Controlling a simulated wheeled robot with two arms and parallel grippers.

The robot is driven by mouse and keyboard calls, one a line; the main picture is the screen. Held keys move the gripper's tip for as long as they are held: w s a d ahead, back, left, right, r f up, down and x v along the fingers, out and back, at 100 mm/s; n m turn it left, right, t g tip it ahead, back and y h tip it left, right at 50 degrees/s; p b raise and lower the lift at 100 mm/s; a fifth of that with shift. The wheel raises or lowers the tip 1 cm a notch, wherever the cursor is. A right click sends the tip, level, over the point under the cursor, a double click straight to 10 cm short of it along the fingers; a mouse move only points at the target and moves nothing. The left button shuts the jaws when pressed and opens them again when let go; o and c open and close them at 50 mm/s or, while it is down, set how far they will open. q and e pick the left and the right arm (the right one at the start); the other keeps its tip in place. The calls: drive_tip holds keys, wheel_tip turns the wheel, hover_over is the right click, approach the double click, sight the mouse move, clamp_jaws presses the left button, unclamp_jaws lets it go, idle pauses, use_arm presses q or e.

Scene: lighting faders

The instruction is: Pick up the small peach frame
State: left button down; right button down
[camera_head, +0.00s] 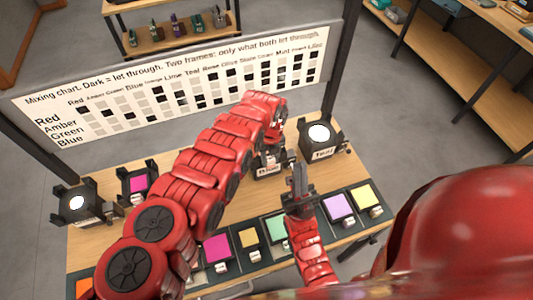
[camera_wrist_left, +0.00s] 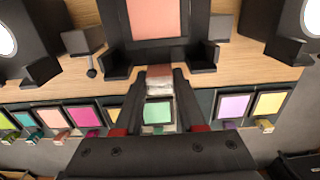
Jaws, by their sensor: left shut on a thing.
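In the left wrist view, a peach panel in a dark border (camera_wrist_left: 165,18), the peach frame, is at the top, cut by the picture edge. Its tab (camera_wrist_left: 158,76) is pinkish and pale. My left gripper (camera_wrist_left: 160,88) is shut on this tab. Dark holder walls stand on both sides of the frame; I cannot tell whether it touches them. In the head view my left gripper (camera_head: 268,152) is at the middle lamp, and my arm hides the frame.
Coloured frames lie along the table's front: magenta (camera_head: 216,248), amber (camera_head: 248,237), mint (camera_head: 276,227), lilac (camera_head: 340,205) and yellow (camera_head: 365,196). Black lamps stand at the left (camera_head: 77,206) and right (camera_head: 317,145). A mixing chart (camera_head: 180,85) stands behind.

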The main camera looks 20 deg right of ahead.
use_arm(q)
drive_tip(key=shift+r, duration=0.15)
drive_tip(key=shift+w+d+r, duration=0.1)
drive_tip(key=shift+r, duration=0.5)
drive_tip(key=shift+r+b, duration=0.3)
drive_tip(key=shift+r, duration=0.05)
wheel_tip(320, 180, up, 7)
drive_tip(key=shift+f+b, duration=0.1)
drive_tip(key=shift+b, duration=1.15)
drive_tip(key=shift+r, duration=0.5)
